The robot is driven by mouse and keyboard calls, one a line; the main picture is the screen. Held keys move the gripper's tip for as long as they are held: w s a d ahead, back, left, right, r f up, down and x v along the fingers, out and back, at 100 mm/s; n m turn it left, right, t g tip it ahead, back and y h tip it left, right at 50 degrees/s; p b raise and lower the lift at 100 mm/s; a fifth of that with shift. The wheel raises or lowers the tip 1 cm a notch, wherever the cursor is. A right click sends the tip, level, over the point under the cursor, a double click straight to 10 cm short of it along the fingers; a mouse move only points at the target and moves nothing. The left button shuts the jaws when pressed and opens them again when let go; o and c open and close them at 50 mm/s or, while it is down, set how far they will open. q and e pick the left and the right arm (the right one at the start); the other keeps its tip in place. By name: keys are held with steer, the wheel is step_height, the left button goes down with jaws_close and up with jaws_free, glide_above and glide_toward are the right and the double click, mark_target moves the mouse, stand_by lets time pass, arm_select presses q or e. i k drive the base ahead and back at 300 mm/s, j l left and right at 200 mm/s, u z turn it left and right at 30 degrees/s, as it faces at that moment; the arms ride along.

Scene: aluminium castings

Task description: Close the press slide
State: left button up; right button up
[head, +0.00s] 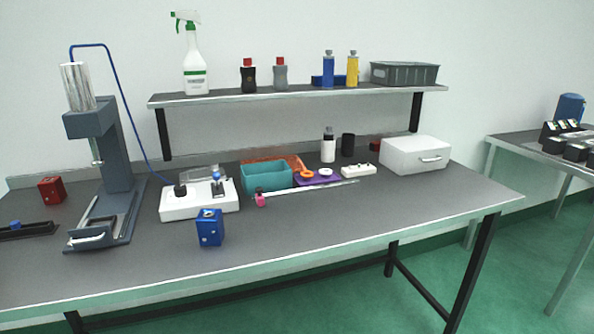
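The press (118,160) stands at the left of the workbench, a dark blue-grey column with a silver cylinder (77,86) on top and a blue hose. Its slide (93,238) sits low at the front of the press base, with a pale handle at its near end. The slide appears to reach out toward the bench's front edge, clear of the column; how far it is pulled out I cannot tell exactly. Neither of my grippers shows in the head view.
A blue block (210,227) and a white box with a black knob (199,199) stand right of the press. A red block (51,189) and a black rail (27,231) lie left of it. The bench (350,226) is clear at front right. A shelf (300,92) runs above.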

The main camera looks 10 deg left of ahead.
mark_target(106, 230)
steer(key=j+u, duration=0.1)
steer(key=u, duration=0.65)
steer(key=i+j+u, duration=0.1)
steer(key=u, duration=0.7)
steer(key=i+j, duration=0.05)
